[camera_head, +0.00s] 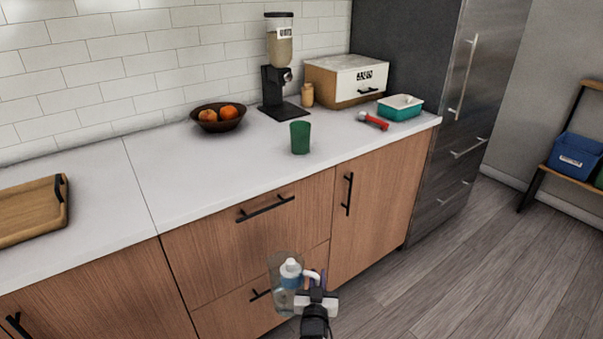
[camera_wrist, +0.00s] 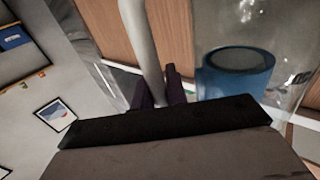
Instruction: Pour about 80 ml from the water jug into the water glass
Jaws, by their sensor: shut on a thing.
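The water jug (camera_head: 278,265) is clear and held low in front of the cabinet drawers, below counter height. My gripper (camera_head: 316,290) is shut on its pale handle. The wrist view shows the handle (camera_wrist: 140,45) between the dark fingers of my gripper (camera_wrist: 163,90), with the jug's clear wall (camera_wrist: 297,60) to the right. A blue round shape (camera_wrist: 238,78) shows through the wall; I cannot tell if it is water. A green tumbler (camera_head: 300,138), the only glass-like cup in view, stands upright on the counter, well above and apart from the jug in the head view.
The white counter (camera_head: 235,160) is clear around the tumbler. Behind it are a fruit bowl (camera_head: 218,117), a dispenser (camera_head: 280,70) and a bread box (camera_head: 345,80). A red-handled tool (camera_head: 374,121) and teal dish (camera_head: 401,108) lie right; a wooden tray (camera_head: 30,212) lies left.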

